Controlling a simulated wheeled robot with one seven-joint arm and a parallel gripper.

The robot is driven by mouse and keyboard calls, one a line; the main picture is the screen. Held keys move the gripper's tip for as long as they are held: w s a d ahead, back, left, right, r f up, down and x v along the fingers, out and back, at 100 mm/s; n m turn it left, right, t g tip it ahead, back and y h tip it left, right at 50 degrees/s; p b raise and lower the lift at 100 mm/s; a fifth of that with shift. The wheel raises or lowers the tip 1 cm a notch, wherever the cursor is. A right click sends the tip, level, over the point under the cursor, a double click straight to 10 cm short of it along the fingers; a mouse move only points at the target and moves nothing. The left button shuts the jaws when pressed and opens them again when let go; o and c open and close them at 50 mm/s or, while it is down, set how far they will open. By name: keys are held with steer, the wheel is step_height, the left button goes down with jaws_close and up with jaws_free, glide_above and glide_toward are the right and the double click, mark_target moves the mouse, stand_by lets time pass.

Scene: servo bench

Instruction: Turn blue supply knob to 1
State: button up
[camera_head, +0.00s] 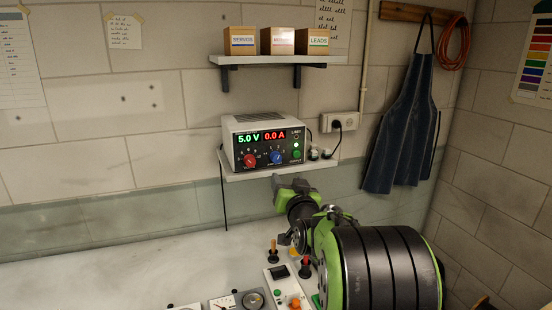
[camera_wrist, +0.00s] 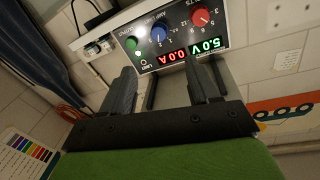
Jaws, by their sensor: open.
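The power supply (camera_head: 237,135) sits on a wall shelf, its display reading 5.0 V and 0.0 A. Its blue knob (camera_head: 277,157) is right of a red knob (camera_head: 250,160). In the wrist view the supply appears turned nearly upside down, with the blue knob (camera_wrist: 158,34) beyond the gap between my fingers and the red knob (camera_wrist: 201,17) to its right. The blue knob's exact setting is too small to read. My gripper (camera_wrist: 161,68) is open and empty, apart from the knob. In the head view my gripper (camera_head: 290,183) is just below the shelf front.
A green button (camera_head: 296,153) is right of the blue knob. The supply shelf (camera_head: 240,177) has a plugged socket (camera_head: 340,122) beside it. An upper shelf (camera_head: 275,60) holds labelled boxes. Bench devices (camera_head: 282,285) stand below my arm. An apron (camera_head: 400,130) hangs at right.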

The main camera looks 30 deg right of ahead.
mark_target(277, 160)
steer(key=p+x, duration=0.3)
steer(key=x, duration=1.1)
steer(key=shift+w+p, duration=0.15)
steer(key=shift+p, duration=0.2)
steer(key=c, duration=1)
